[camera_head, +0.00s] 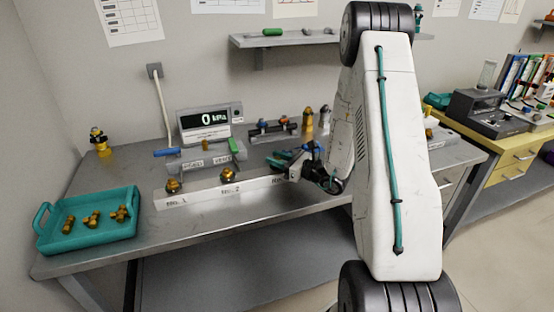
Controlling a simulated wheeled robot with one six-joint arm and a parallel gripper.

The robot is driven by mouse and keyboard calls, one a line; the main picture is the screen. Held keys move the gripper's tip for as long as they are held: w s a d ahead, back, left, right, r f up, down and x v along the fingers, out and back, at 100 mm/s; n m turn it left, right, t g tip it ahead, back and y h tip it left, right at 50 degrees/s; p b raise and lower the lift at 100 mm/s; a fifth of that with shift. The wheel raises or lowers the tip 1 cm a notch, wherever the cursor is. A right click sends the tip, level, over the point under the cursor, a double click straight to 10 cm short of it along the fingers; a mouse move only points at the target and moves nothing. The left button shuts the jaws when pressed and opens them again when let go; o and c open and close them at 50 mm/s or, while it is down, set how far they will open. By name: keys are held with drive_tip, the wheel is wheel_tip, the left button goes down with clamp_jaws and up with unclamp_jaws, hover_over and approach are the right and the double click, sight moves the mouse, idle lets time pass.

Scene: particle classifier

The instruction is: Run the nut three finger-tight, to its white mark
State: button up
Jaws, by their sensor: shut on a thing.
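A long white bar (203,195) on the bench carries labels No. 1, No. 2 and a partly covered third label at its right end. Brass fittings No. 1 (173,186) and No. 2 (227,175) stand on it. My gripper (287,161) is at the third place at the right end of the bar, shut on what appears to be nut three. The nut and its white mark are hidden by the gripper, so I cannot tell how the mark lines up.
A pressure display (209,121) reads 0 kPa behind a grey valve block (199,160) with blue and green handles. A teal tray (87,236) with several brass fittings is at the left. A small rack (273,132) stands behind my gripper.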

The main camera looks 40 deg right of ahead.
drive_tip(key=shift+m+h, duration=0.3)
drive_tip(key=shift+h, duration=0.2)
drive_tip(key=m+h, duration=0.1)
drive_tip(key=h, duration=0.1)
drive_tip(key=m+t+h, duration=0.1)
drive_tip(key=m+h, duration=0.1)
drive_tip(key=h, duration=0.1)
drive_tip(key=shift+m+t, duration=0.3)
drive_tip(key=shift+m+h, duration=0.8)
drive_tip(key=shift+h, duration=1)
drive_tip(key=o, duration=0.7)
drive_tip(key=shift+o, duration=0.2)
drive_tip(key=shift+s+a, duration=0.25)
drive_tip(key=shift+s, duration=1.7)
drive_tip(key=shift+s+a, duration=0.2)
drive_tip(key=shift+s, duration=1.7)
